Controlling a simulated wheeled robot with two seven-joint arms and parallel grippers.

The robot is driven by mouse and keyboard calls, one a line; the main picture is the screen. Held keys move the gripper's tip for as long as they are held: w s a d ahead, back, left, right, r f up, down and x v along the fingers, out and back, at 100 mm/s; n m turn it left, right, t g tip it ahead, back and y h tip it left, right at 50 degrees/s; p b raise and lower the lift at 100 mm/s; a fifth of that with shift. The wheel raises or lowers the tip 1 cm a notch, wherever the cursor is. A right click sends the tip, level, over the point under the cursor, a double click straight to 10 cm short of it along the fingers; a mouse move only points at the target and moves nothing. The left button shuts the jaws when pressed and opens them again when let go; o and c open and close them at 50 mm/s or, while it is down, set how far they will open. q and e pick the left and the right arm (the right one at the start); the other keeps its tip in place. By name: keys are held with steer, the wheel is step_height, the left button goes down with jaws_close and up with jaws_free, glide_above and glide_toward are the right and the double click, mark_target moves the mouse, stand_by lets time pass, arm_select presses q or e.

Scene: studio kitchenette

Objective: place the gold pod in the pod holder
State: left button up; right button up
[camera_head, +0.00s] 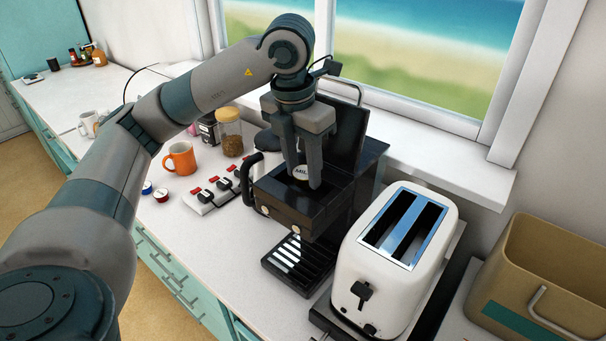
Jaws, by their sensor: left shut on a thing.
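My left gripper (303,180) points down over the open top of the black coffee machine (290,213). It is shut on a small pod (300,172) with a pale, lettered top. I take this as the gold pod, though its gold colour hardly shows. The pod is low between the fingers, at the dark recess in the machine's top. The pod holder there is mostly hidden by the fingers, and I cannot tell whether the pod touches it. The machine's lid (347,128) stands raised behind the gripper. My right gripper is not in view.
A white toaster (385,275) stands close at the machine's right. A tan bin (545,270) is at far right. Left of the machine are a switched power strip (210,193), an orange mug (181,158), a jar (229,132) and red and blue pods (161,194).

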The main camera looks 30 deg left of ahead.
arm_select(q)
steer(key=shift+f+p, duration=0.3)
steer(key=shift+f, duration=0.8)
steer(key=shift+f, duration=0.1)
steer(key=shift+f, duration=0.15)
steer(key=o, duration=1)
